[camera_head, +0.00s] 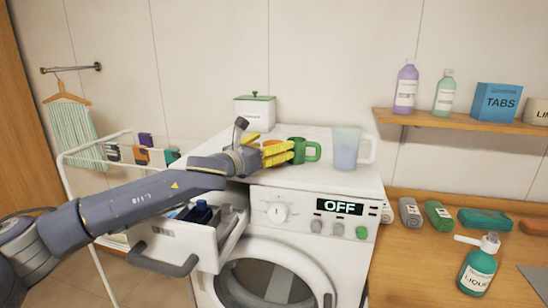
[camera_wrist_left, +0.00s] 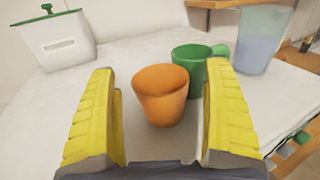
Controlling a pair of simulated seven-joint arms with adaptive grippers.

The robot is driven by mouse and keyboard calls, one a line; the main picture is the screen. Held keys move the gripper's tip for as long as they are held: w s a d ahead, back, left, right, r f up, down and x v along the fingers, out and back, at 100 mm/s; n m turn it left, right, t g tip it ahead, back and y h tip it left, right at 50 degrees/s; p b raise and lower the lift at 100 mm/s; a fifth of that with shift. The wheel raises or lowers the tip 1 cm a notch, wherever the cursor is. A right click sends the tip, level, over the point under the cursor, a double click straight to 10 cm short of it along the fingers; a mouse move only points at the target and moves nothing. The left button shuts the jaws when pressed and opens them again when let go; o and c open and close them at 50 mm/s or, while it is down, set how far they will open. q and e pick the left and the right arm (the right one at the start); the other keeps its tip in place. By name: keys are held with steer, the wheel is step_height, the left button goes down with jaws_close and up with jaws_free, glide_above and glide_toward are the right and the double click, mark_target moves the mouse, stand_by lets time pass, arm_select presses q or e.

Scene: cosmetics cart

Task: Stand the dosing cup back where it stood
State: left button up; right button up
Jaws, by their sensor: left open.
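An orange cup without a visible handle, which looks like the dosing cup, is on the white washer top (camera_head: 310,134), seen in the left wrist view (camera_wrist_left: 163,98). In the head view my left gripper (camera_head: 284,151) partly hides it. The gripper's yellow fingers are open, one on either side of the cup, with gaps visible in the wrist view. A green mug (camera_head: 311,151) stands just beyond the cup; it also shows in the wrist view (camera_wrist_left: 190,58). My right gripper is not in view.
A clear jug (camera_head: 346,150) with bluish contents stands right of the mug. A white box with a green lid (camera_head: 255,113) stands at the back left. The washer's drawer (camera_head: 190,238) is pulled out below my left arm, with bottles inside.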

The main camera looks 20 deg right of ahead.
arm_select(q)
steer(key=shift+w+d, duration=0.35)
steer(key=shift+d, duration=0.15)
steer(key=c, duration=1.2)
steer(key=shift+r, duration=0.1)
